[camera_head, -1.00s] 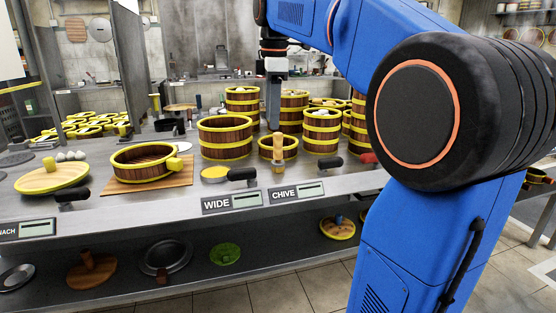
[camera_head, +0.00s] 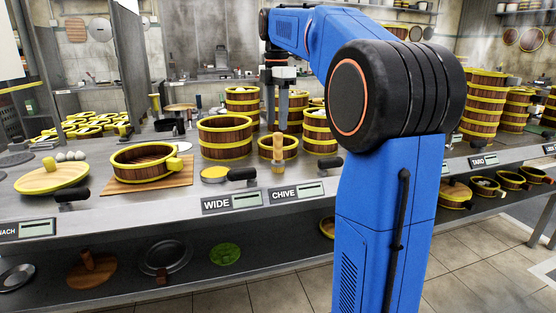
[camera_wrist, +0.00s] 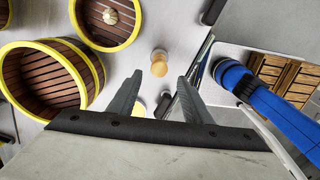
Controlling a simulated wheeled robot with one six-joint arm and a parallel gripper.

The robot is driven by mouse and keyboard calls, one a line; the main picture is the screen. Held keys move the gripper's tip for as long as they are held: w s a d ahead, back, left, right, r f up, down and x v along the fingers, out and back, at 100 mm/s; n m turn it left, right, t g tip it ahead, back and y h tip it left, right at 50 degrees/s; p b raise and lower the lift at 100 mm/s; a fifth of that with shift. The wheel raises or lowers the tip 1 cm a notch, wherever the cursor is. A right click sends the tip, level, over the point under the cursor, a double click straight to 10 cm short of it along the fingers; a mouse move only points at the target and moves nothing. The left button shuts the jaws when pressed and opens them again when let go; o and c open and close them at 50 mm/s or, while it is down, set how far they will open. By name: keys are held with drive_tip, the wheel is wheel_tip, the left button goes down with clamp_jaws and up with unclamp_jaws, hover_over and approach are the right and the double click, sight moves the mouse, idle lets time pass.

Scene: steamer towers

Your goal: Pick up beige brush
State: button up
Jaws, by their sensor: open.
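The beige brush (camera_head: 278,152) stands upright on the counter in front of a small yellow-rimmed steamer, handle up and bristles down. In the wrist view the round tan top of its handle (camera_wrist: 159,57) shows just beyond and between my fingertips. My gripper (camera_head: 277,127) hangs pointing down above and behind the brush in the head view. In the wrist view my gripper (camera_wrist: 159,80) is open, with nothing between its fingers.
A wide steamer (camera_head: 225,152) stands left of the brush, and a steamer with a filling (camera_head: 319,140) stands right. A yellow dish (camera_head: 215,174), a black handle (camera_head: 242,174) and label signs (camera_head: 298,192) lie near the front edge. Stacked steamers (camera_head: 484,105) stand further right.

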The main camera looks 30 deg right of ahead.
sight(277, 134)
wheel_tip(277, 134, down, 5)
drive_tip(key=shift+r, duration=0.15)
drive_tip(key=shift+w+d+f, duration=0.1)
drive_tip(key=shift+d+f, duration=0.05)
drive_tip(key=shift+f, duration=1.15)
drive_tip(key=shift+d+f, duration=0.1)
drive_tip(key=shift+f, duration=1.15)
drive_tip(key=shift+c, duration=0.7)
clamp_jaws()
